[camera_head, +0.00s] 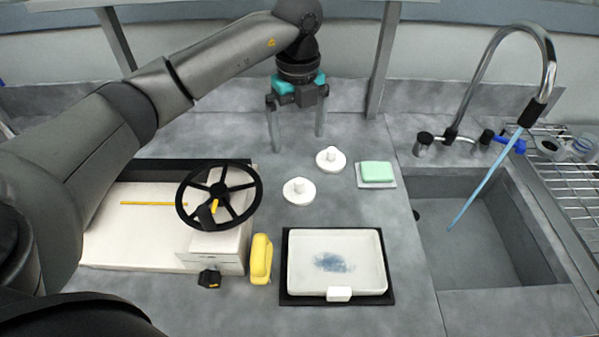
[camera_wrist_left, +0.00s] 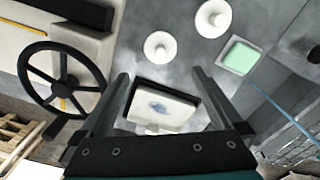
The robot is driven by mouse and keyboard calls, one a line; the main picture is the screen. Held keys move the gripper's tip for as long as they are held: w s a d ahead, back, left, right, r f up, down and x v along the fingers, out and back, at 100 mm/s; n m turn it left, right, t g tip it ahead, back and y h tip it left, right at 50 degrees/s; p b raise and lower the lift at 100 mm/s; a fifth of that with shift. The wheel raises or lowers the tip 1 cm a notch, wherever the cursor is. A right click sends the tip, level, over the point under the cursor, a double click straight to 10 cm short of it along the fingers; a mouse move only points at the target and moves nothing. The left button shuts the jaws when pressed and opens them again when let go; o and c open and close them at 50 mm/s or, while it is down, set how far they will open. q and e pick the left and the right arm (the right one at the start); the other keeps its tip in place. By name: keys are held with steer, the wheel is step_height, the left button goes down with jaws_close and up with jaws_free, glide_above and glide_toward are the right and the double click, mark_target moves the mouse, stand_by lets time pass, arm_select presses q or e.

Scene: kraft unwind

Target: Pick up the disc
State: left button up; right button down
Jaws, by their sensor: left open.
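Two white discs with raised centre knobs lie on the grey counter: a nearer disc (camera_head: 299,191) and a farther disc (camera_head: 331,160) to its right. They also show in the left wrist view, the nearer disc (camera_wrist_left: 160,46) and the farther disc (camera_wrist_left: 213,18). My left gripper (camera_head: 298,142) is open and empty, fingers pointing down, above the counter behind the discs. In the left wrist view the open left gripper (camera_wrist_left: 159,73) has its fingers spread apart, with neither disc between them. My right gripper is not in view.
A black handwheel (camera_head: 248,188) stands over a white board at left. A yellow object (camera_head: 261,260) lies beside a white tray (camera_head: 377,240) on a black mat. A green sponge-like block (camera_head: 377,171) sits right of the discs. The sink (camera_head: 470,240) and tall faucet are farther right.

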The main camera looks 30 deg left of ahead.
arm_select(q)
glide_above(300, 181)
steer(key=f, duration=0.5)
steer(key=shift+s+a+f, duration=0.1)
steer(key=shift+a+f, duration=0.1)
steer(key=shift+f, duration=0.05)
step_height(300, 181, down, 3)
steer(key=shift+f, duration=0.9)
steer(key=shift+d+f+b, duration=0.15)
steer(key=shift+f+b, duration=0.15)
steer(key=shift+f, duration=2.05)
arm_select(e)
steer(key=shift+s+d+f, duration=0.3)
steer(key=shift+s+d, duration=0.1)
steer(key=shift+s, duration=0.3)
arm_select(q)
steer(key=shift+c, duration=0.4)
steer(key=c, duration=1.1)
steer(key=shift+r, duration=0.1)
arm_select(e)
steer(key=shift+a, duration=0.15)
